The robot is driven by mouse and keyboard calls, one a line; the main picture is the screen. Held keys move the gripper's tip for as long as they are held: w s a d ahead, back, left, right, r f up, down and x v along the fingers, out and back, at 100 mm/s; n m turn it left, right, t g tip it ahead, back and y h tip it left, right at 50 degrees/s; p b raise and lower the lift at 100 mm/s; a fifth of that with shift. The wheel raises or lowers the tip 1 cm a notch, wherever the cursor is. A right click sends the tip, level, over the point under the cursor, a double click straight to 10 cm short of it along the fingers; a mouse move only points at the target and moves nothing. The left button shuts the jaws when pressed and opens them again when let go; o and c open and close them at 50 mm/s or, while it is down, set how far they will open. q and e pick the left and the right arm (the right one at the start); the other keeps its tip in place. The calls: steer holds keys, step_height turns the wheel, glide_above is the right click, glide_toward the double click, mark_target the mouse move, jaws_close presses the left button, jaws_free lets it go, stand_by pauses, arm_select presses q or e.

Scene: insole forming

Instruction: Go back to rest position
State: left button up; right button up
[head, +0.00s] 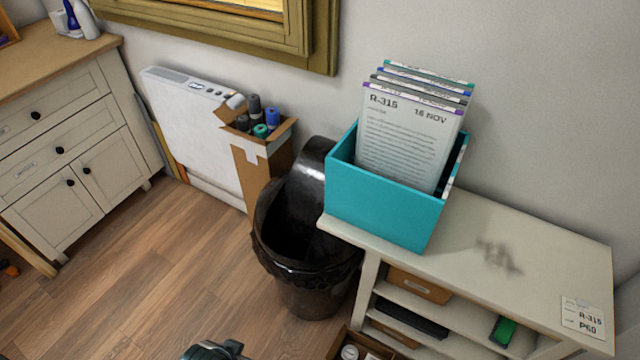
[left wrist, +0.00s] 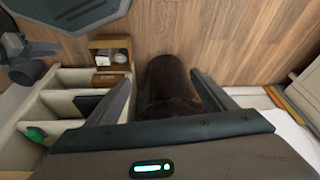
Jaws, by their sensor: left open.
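My left gripper (left wrist: 160,82) shows in the left wrist view with its two dark fingers spread apart. It is open, with nothing held between the fingers. The black bin (left wrist: 168,85) shows beyond the gap between them. In the head view only a small dark piece of my own body shows at the bottom edge, and I cannot tell which part it is.
A teal box (head: 385,205) of upright document sleeves (head: 410,135) stands on a white shelf unit (head: 540,250). Left of it are the black bin (head: 300,245) and a carton of rolls (head: 250,165). A white cabinet (head: 70,150) stands far left. Wood floor (head: 150,270) between is clear.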

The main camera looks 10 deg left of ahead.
arm_select(q)
step_height(320, 180, down, 17)
steer(key=w+d+t, duration=0.1)
steer(key=w+d, duration=0.1)
steer(key=s+d+f+t+h, duration=0.1)
steer(key=s+f, duration=0.4)
steer(key=f, duration=0.9)
steer(key=shift+s+d+m, duration=0.2)
steer(key=shift+d+m, duration=0.1)
steer(key=shift+d, duration=0.05)
steer(key=shift+d+f+b, duration=0.1)
steer(key=shift+f+b, duration=0.05)
steer(key=shift+b, duration=0.2)
